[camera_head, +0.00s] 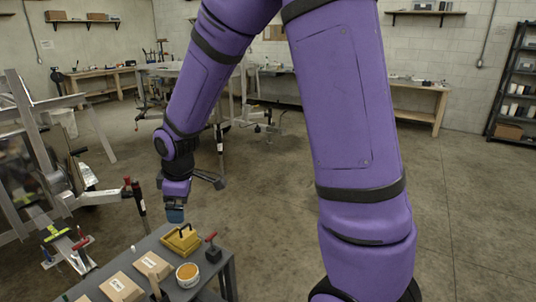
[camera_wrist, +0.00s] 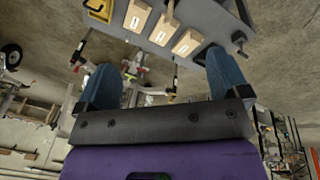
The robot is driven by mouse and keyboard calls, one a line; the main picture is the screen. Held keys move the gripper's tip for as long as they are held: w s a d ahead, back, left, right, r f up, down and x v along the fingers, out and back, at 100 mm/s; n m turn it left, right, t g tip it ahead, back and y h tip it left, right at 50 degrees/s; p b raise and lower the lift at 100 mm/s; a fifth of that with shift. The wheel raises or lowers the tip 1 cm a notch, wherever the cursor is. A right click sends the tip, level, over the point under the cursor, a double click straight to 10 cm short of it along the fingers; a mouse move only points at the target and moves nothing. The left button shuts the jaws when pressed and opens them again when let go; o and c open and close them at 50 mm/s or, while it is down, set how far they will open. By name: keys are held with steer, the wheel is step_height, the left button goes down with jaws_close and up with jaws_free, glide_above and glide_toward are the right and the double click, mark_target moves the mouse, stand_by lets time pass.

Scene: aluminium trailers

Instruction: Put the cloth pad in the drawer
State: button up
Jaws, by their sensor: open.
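My gripper (camera_head: 175,214) hangs just above the far edge of the grey table (camera_head: 218,262), near a yellow item with a black handle (camera_head: 182,239). In the wrist view my gripper (camera_wrist: 166,68) has its two blue fingers wide apart with nothing between them. The table's boxes and part of the yellow item (camera_wrist: 98,10) show beyond the fingers, at the top of that view. I cannot make out a cloth pad or a drawer in either view.
The table holds labelled cardboard boxes (camera_head: 152,266), a tub with orange contents (camera_head: 187,275) and a red-topped tool (camera_head: 212,248). A metal trailer frame (camera_head: 45,150) stands at left. Workbenches (camera_head: 415,105) and a shelf rack (camera_head: 515,90) line the walls. The floor on the right is clear.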

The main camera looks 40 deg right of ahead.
steer(key=s+d+r+m+t, duration=0.1)
steer(key=s+d+r+m, duration=0.15)
steer(key=s+r, duration=0.4)
steer(key=s+d+r+m, duration=0.25)
steer(key=s+r, duration=0.25)
steer(key=r, duration=0.3)
steer(key=s+d+r+m, duration=0.1)
steer(key=s+r+m, duration=0.1)
steer(key=s, duration=0.5)
steer(key=s+r+m+t, duration=0.1)
steer(key=s+r+m, duration=0.1)
steer(key=s, duration=0.4)
steer(key=shift+s+d+r+m+t, duration=0.3)
steer(key=shift+s+d+m, duration=0.05)
steer(key=shift+m, duration=0.45)
